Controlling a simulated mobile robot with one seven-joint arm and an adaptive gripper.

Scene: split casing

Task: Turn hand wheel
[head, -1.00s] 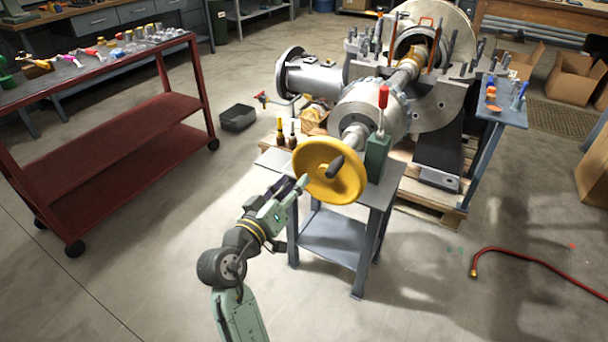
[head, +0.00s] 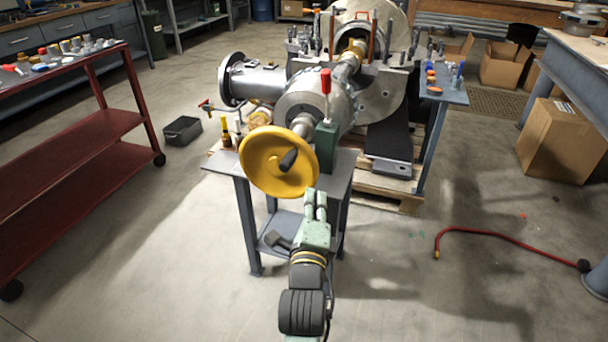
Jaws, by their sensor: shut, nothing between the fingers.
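The yellow hand wheel (head: 262,178) stands tilted at the near end of the casing's shaft (head: 303,127), facing me. Its dark handle (head: 288,160) sticks out on the right part of its face. My gripper (head: 315,194) is shut and empty, with its fingers pointing away from me. In the picture its tips lie just beside the wheel's lower right rim. I cannot tell whether they touch it.
A small grey table (head: 222,182) under the wheel carries a green block (head: 326,148) with a red-handled lever (head: 326,84). A red cart (head: 98,128) stands at left. A red hose (head: 490,234) lies on the floor at right.

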